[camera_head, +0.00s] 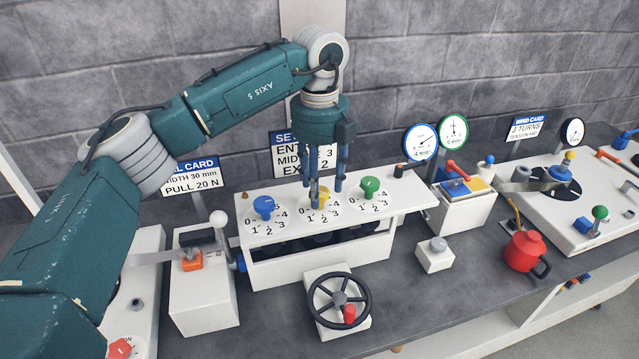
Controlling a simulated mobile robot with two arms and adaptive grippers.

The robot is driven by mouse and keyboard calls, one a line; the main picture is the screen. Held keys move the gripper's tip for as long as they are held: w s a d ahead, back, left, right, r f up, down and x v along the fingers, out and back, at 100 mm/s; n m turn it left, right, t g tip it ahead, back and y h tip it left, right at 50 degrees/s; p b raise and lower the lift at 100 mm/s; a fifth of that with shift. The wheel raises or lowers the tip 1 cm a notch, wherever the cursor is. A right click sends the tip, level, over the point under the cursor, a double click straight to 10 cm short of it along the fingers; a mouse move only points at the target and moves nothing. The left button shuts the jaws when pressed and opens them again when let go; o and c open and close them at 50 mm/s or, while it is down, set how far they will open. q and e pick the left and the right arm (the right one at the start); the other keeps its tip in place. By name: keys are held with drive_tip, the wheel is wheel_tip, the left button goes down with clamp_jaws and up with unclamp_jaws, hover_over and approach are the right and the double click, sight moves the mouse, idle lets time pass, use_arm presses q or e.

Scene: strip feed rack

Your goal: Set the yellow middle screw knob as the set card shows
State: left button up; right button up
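The yellow middle screw knob (322,199) sits on a numbered dial on top of the white rack (285,228), between the blue knob (264,206) and the green knob (370,187). My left gripper (326,196) points down at the yellow knob. Its fingers are apart, one overlapping the knob's left part and one to its right; contact is not clear. The knob's pointer direction is hidden. The set card (283,140) on the wall behind is partly covered by my gripper; a 3 and, on the exit line, a 2 show, but the middle line's number is hidden. My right gripper is not in view.
A handwheel (339,300) with a red grip stands in front of the rack. A lever box (204,300) is to the left.

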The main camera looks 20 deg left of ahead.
use_arm(q)
wheel_tip(320, 180, up, 12)
idle(0.6)
